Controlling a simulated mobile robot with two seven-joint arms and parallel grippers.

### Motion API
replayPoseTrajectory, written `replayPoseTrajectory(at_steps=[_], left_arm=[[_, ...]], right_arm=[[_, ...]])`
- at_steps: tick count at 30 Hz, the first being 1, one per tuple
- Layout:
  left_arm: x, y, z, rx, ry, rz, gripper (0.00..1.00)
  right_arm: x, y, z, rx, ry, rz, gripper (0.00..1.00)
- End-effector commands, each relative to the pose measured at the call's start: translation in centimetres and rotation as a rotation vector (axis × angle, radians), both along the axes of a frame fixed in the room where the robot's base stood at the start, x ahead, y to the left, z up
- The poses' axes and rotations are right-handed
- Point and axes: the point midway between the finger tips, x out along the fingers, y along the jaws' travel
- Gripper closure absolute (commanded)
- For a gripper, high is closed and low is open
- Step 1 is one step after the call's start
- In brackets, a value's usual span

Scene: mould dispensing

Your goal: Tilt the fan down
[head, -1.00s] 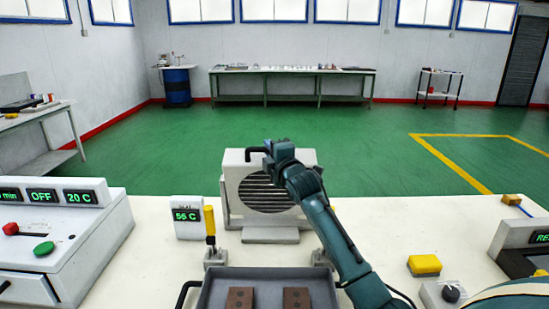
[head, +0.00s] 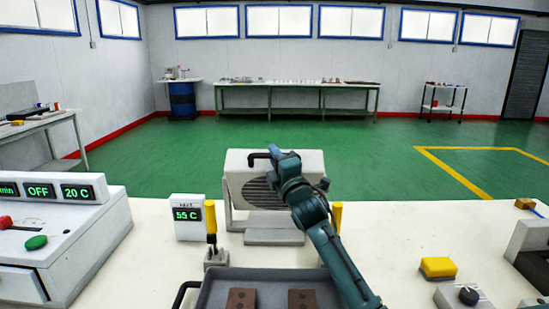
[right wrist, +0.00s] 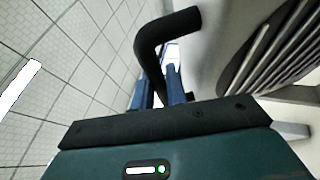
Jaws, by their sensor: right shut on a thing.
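The fan (head: 238,170) is a pale box with a round dark grille, standing on a stand on the white table. It appears pitched forward, with its grille facing the front and partly downward. A black bent handle (head: 256,158) sticks out at its top left; the right wrist view shows the handle (right wrist: 150,42) close up. My right gripper (head: 272,153) is at the fan's top, shut on the handle, its blue fingers (right wrist: 162,82) around the bar. My right forearm covers the grille's right part. My left gripper is out of view.
A grey tray (head: 212,287) with brown blocks lies in front of the fan, with yellow-handled clamps (head: 210,218) behind it. A temperature display (head: 188,232) reading 55 C stands left of the fan. A yellow block (head: 438,267) and a knob box (head: 466,297) are at the right.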

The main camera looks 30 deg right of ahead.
Motion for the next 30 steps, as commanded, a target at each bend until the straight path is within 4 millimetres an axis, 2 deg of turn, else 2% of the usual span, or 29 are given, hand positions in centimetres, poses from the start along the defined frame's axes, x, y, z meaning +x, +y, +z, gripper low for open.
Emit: replayPoseTrajectory(at_steps=[1, 2, 9, 16, 20, 23, 30], left_arm=[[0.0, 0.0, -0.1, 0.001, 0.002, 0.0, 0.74], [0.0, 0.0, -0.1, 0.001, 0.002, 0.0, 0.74], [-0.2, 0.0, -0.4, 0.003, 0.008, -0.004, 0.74], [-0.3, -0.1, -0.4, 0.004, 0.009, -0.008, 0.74], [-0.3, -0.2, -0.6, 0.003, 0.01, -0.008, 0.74], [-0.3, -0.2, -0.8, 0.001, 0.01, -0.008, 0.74], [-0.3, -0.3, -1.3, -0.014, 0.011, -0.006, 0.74]], right_arm=[[0.0, 0.1, -0.5, 0.001, 0.008, 0.002, 1.0], [0.0, 0.1, -0.5, 0.002, 0.009, 0.002, 0.84], [0.0, 0.1, -0.4, 0.002, 0.007, 0.001, 0.64], [0.0, 0.1, -0.3, 0.001, 0.005, 0.002, 0.64], [-0.7, 0.2, -0.6, 0.001, 0.005, 0.002, 0.64], [-2.1, 0.4, -1.1, 0.001, 0.005, 0.003, 0.64], [-7.2, 1.0, -3.0, 0.0, 0.008, 0.002, 0.64]])
